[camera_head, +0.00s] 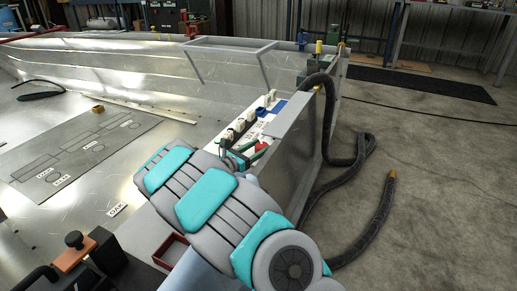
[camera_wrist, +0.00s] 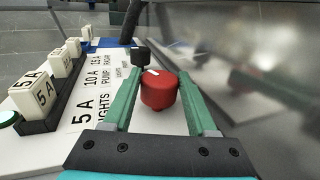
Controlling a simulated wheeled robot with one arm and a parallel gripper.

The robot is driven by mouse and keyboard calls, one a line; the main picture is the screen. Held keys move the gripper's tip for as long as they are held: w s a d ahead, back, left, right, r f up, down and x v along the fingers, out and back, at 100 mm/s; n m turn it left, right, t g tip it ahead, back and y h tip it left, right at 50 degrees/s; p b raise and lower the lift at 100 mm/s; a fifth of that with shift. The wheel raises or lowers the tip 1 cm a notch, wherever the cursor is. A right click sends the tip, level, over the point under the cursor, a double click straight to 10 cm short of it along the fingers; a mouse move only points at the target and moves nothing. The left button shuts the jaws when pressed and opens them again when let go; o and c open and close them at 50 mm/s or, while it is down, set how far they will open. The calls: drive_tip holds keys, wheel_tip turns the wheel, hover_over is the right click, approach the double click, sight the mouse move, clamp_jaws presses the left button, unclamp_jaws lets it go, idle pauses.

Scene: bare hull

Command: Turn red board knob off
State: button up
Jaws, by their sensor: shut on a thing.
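The red knob (camera_wrist: 158,93) stands on the white switch board (camera_wrist: 28,152), with a white mark on its top. The board's labels include "5 A", "LIGHTS" and "PUMP". My gripper (camera_wrist: 159,82) has its green fingers on both sides of the red knob and is shut on it. In the head view my gripper (camera_head: 248,158) reaches over the near end of the board (camera_head: 276,107), beside the grey hull wall. The knob is too small and partly covered there to read its angle.
A black knob (camera_wrist: 140,57) stands just beyond the red one. Several white fuse blocks (camera_wrist: 62,62) and a green button (camera_wrist: 8,118) are at left. The metal wall (camera_wrist: 235,75) runs close at right. A black hose (camera_head: 326,120) hangs over the wall.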

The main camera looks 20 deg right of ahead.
drive_tip(key=shift+a+n+t+y+b, duration=0.15)
drive_tip(key=shift+n+t+y+b, duration=0.65)
drive_tip(key=shift+t, duration=0.4)
drive_tip(key=shift+n, duration=0.4)
drive_tip(key=o, duration=1.1)
drive_tip(key=shift+o, duration=1.3)
drive_tip(key=shift+s, duration=0.1)
drive_tip(key=shift+v, duration=3.8)
drive_tip(key=shift+s, duration=0.15)
